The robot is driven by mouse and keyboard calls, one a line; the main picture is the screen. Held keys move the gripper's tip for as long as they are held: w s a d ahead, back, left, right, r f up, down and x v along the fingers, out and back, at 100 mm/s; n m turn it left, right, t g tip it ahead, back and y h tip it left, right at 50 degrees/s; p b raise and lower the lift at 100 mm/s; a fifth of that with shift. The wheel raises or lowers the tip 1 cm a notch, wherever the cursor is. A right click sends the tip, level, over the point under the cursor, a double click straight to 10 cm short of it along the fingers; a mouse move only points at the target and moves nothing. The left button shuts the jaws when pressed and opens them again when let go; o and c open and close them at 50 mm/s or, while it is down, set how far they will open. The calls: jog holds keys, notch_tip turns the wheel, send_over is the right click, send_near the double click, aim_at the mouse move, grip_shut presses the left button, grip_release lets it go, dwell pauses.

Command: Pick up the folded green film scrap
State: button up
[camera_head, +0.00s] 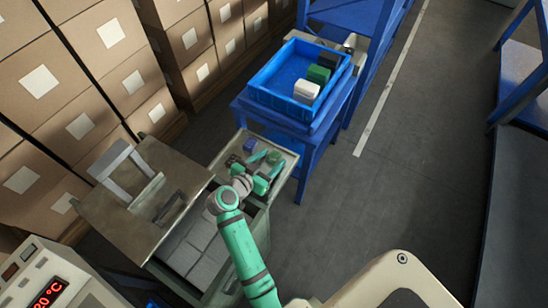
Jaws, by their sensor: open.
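My gripper (264,176) is open at the end of my green arm, over a grey tray-like surface (283,176) near the middle of the picture. A small green piece (273,157) lies on that surface just beyond my gripper and looks like the folded film scrap. It is too small to make out its folds. My gripper and wrist hide part of the surface, and I cannot tell whether the fingers touch the piece.
Small brown (234,160) and grey-blue (250,145) pieces lie beside it. A blue crate (262,98) with white, green and black blocks stands behind on a blue stand. A metal cover (140,222) is at left.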

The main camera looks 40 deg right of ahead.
jog(key=shift+w+d, duration=0.1)
jog(key=c, duration=1)
jog(key=shift+d, duration=0.15)
jog(key=shift+c, duration=0.5)
jog(key=shift+a, duration=0.25)
